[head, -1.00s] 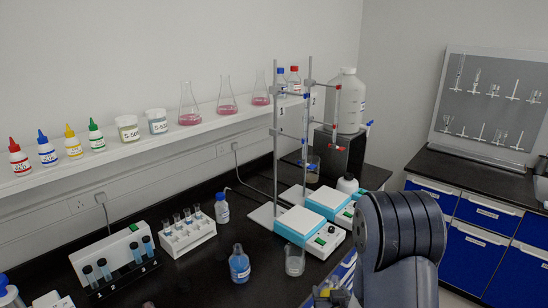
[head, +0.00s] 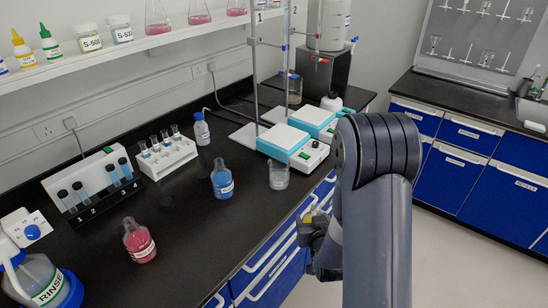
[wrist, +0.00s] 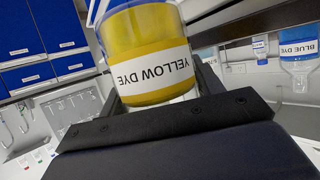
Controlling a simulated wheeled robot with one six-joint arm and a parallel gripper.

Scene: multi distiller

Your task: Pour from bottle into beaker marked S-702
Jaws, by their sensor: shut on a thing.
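My gripper (head: 316,232) is low in front of the bench's front edge, partly hidden by my own arm in the head view. It is shut on a bottle of yellow liquid labelled YELLOW DYE (wrist: 150,55), which fills the middle of the wrist view. Only a small bit of yellow shows at the gripper in the head view. A glass beaker (head: 279,177) stands on the bench near the front edge, before a hotplate; its marking is not readable. Another beaker (head: 294,90) stands farther back by the stands. I cannot tell which is S-702.
A blue dye bottle (head: 222,182), a red bottle (head: 140,242) and a RINSE wash bottle (head: 45,286) stand on the bench. A tube rack (head: 165,158), hotplates (head: 287,141) and upright metal stands are behind. Bare bench lies between the red and blue bottles.

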